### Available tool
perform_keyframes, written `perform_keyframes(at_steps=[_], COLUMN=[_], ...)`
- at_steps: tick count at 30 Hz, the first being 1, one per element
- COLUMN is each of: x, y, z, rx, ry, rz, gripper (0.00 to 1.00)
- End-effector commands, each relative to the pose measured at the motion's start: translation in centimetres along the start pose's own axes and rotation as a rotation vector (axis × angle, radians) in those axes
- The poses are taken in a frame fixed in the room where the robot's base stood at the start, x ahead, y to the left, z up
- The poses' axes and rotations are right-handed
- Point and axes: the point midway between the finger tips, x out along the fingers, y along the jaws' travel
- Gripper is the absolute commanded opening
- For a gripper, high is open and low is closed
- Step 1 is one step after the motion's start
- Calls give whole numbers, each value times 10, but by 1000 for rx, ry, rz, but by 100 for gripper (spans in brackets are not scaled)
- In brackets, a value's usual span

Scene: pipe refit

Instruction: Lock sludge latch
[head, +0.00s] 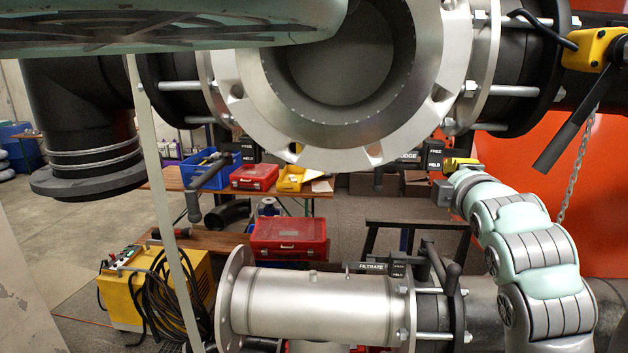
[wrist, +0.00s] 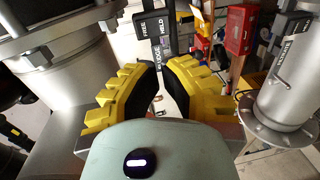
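The sludge latch's label plate (head: 410,157) is partly cut off by the large flange in the head view, with a dark FREE/HELD plate (head: 433,154) beside it. In the wrist view the SLUDGE label (wrist: 157,68) lies between my fingers, below the FREE/HELD plate (wrist: 154,25). The latch's lever is not clear to me, so I cannot tell whether it stands at FREE or HELD. My gripper (wrist: 161,72) has two yellow fingers spread apart, with nothing visibly held. In the head view my gripper (head: 461,163) is just right of the FREE/HELD plate.
A large steel flange (head: 456,75) fills the upper middle. Below is a steel spool (head: 310,305) with a FILTRATE label (head: 371,267) and dark handles. A yellow lever unit (head: 597,48) is at upper right. Red toolboxes (head: 288,238) and a yellow machine (head: 130,297) stand behind.

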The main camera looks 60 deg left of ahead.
Motion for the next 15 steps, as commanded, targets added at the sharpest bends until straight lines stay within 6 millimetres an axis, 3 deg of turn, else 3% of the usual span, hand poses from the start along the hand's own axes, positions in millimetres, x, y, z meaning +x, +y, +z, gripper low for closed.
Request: perform_keyframes(at_steps=[15], x=[27], y=[-4], z=[-4], rx=[0], ry=[12], rz=[3], gripper=[0])
